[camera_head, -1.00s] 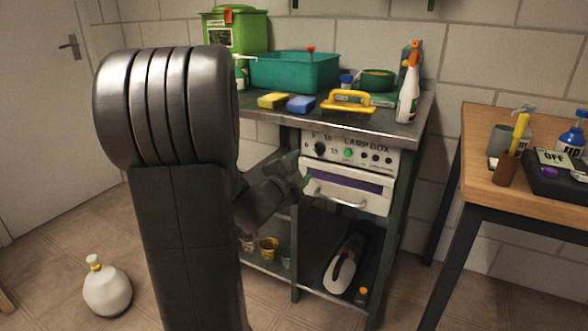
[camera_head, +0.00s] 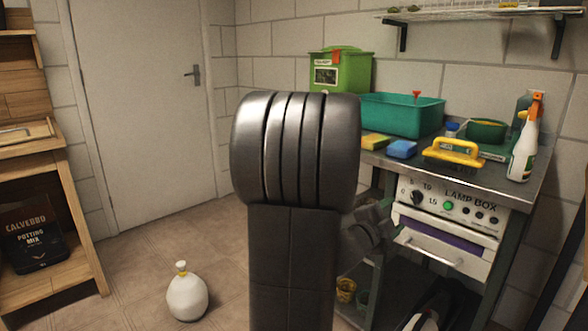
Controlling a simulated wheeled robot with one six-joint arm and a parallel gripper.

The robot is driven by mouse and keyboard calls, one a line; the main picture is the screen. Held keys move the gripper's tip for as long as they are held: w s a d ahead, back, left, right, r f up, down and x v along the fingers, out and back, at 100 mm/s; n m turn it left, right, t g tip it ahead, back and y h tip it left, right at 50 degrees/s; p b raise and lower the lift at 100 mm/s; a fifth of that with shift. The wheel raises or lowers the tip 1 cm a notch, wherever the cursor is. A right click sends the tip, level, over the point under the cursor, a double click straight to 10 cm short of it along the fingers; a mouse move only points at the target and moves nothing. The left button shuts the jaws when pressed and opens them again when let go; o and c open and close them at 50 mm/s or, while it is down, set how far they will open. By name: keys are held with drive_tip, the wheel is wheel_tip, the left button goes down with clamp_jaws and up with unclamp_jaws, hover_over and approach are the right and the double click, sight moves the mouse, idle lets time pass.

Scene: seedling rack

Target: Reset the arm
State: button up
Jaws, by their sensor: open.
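My arm stands upright in the middle of the view, its dark column topped by a grey ribbed joint. My gripper (camera_head: 388,222) shows only partly, to the right of the column, at the left edge of the lamp box (camera_head: 452,212). Its jaws look open, with nothing seen between them. The rest of the wrist is hidden behind the column. I cannot tell how far the gripper is from the lamp box. The lamp box's drawer with a purple strip (camera_head: 444,247) is below its knobs and green button.
The metal bench (camera_head: 508,178) at right carries a teal tub (camera_head: 405,117), green bin (camera_head: 341,72), sponges, yellow-handled float (camera_head: 454,152) and spray bottle (camera_head: 526,140). A wooden shelf (camera_head: 62,255) is at left. Floor before the door (camera_head: 140,110) is clear.

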sight(414, 196)
drive_tip(key=b+x, duration=0.2)
drive_tip(key=x, duration=1)
drive_tip(key=shift+w, duration=0.1)
drive_tip(key=p+v, duration=0.3)
drive_tip(key=v, duration=1.1)
drive_tip(key=b+x, duration=0.3)
drive_tip(key=x, duration=1)
drive_tip(key=shift+w+d+f, duration=0.15)
drive_tip(key=shift+w+d, duration=0.05)
drive_tip(key=shift+d, duration=0.15)
drive_tip(key=shift+w+d+r+n+p, duration=0.15)
drive_tip(key=shift+r+n+p, duration=0.2)
drive_tip(key=shift+n+p, duration=0.2)
drive_tip(key=n+p, duration=0.5)
drive_tip(key=n, duration=0.1)
drive_tip(key=shift+r, duration=0.1)
drive_tip(key=n+p, duration=0.5)
drive_tip(key=shift+a, duration=0.2)
drive_tip(key=v, duration=0.8)
drive_tip(key=shift+s+a+f, duration=0.2)
drive_tip(key=shift+a, duration=0.05)
